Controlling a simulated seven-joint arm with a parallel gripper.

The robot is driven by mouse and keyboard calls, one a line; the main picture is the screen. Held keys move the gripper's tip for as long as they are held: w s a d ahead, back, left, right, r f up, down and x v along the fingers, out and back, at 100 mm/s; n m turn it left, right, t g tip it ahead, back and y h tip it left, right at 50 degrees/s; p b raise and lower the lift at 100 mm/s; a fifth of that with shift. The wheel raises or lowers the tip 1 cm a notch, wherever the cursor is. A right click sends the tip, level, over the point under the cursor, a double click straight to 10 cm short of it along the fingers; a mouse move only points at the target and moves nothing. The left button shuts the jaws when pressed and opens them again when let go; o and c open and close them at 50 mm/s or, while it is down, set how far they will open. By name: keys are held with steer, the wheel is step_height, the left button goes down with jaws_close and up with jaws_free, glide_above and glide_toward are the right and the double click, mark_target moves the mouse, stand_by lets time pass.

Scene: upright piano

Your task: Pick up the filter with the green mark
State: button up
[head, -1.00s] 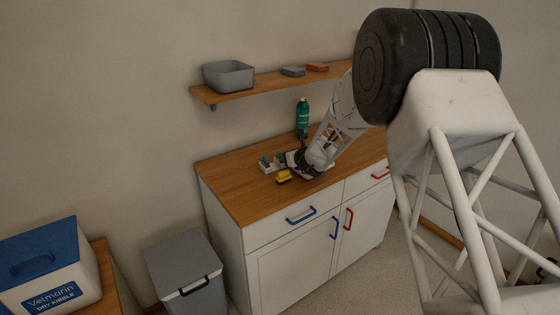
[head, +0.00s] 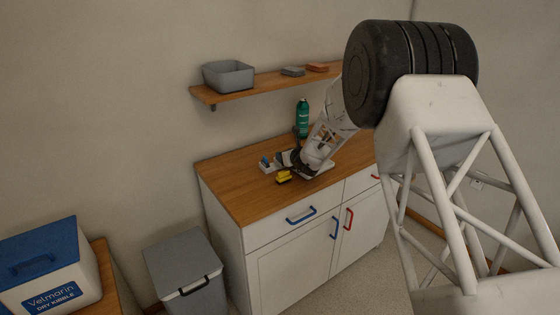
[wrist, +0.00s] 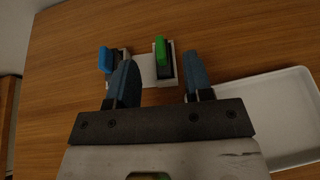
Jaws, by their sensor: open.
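The filter with the green mark (wrist: 162,52) shows in the wrist view as a dark block with a green top, seated in a white holder (wrist: 147,74). A similar piece with a blue top (wrist: 105,59) is at the holder's left end; it also shows in the head view (head: 265,161). My gripper (wrist: 159,66) is open and empty, its two fingers spread on either side of the green-topped filter in the picture. I cannot tell how far above it they are.
A white tray (wrist: 285,105) lies right of the holder. A yellow object (head: 284,177) sits in front of my gripper on the wooden counter (head: 235,190). A green bottle (head: 302,120) stands behind. A shelf (head: 262,83) hangs above. The counter's left part is clear.

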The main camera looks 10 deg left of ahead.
steer(key=shift+x, duration=2.4)
steer(key=shift+f, duration=0.1)
jaws_close()
